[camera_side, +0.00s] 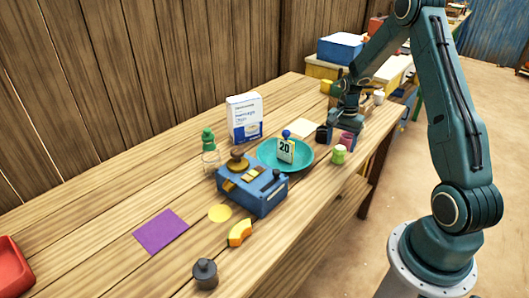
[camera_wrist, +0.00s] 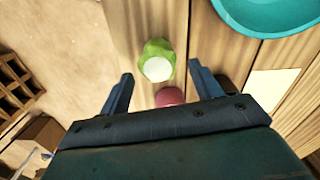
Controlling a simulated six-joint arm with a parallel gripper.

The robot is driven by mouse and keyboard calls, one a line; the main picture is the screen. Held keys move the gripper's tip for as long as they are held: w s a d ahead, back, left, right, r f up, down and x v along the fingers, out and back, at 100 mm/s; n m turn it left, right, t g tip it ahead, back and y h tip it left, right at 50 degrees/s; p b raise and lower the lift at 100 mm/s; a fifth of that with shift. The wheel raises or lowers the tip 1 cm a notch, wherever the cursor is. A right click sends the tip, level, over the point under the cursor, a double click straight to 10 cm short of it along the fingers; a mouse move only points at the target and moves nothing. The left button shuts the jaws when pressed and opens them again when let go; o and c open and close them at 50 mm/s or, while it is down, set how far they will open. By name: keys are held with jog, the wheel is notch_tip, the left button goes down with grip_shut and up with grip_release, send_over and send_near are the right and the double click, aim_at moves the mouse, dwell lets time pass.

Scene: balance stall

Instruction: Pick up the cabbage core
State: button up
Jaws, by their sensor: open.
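The cabbage core (camera_side: 339,154) is a small green piece near the front edge of the table, right of the teal dish. In the wrist view the cabbage core (camera_wrist: 157,60) shows a white flat face and lies just beyond the fingertips, roughly centred between them. My gripper (camera_side: 343,128) is low over the table behind it, and in the wrist view my gripper (camera_wrist: 160,74) is open with nothing held. I cannot tell the exact height of the fingertips above the table.
A dark pink object (camera_wrist: 169,96) sits between my fingers, close behind the core. The teal dish (camera_side: 267,155) holds a card marked 20. A blue balance (camera_side: 253,190) stands left of it. A cream sheet (camera_wrist: 272,88) lies to the right. The table edge is close.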

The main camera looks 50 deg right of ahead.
aim_at(340, 147)
jog(key=shift+f, duration=2.2)
jog(key=c, duration=1.1)
